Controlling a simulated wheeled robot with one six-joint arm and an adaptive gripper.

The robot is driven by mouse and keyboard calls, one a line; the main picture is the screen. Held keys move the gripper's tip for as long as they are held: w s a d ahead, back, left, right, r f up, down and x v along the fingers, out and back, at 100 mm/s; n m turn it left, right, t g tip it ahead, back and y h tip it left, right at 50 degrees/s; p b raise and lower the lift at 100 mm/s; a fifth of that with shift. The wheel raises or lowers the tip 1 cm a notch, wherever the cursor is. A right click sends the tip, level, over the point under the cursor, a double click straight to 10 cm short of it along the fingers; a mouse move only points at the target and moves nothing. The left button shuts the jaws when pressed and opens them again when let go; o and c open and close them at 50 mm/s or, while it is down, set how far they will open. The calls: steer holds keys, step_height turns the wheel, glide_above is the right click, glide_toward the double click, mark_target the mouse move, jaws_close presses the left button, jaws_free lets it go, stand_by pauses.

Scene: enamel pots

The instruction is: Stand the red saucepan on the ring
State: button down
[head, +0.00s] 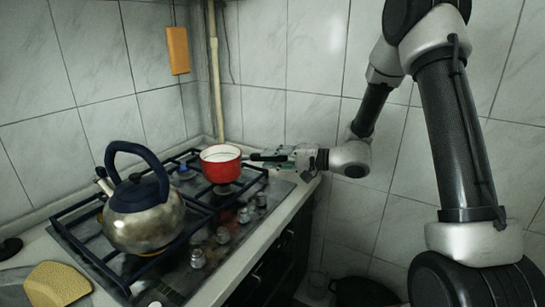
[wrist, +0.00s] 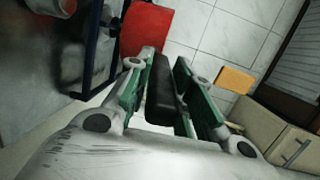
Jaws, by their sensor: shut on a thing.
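The red saucepan (head: 221,165), white inside, is upright over the far burner ring (head: 222,188) of the hob. I cannot tell whether its base touches the grate or hangs just above it. Its dark handle (head: 262,157) points right to my gripper (head: 280,157). In the wrist view my gripper (wrist: 166,64) has its green-lined fingers on either side of the black handle (wrist: 161,92), shut on it. Part of the red pan wall (wrist: 146,30) shows beyond the fingertips. Most of the ring is hidden under the pan.
A steel kettle (head: 144,215) with a dark blue handle stands on the near burner. Dark grate bars (head: 190,199) and several knobs (head: 222,235) surround it. A yellow sponge (head: 57,284) lies at lower left. Tiled walls close off the back, and a pipe (head: 214,80) runs up the corner.

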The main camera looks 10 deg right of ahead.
steer(key=shift+f, duration=0.5)
stand_by(0.3)
steer(key=c, duration=1.2)
jaws_free()
steer(key=shift+f, duration=0.1)
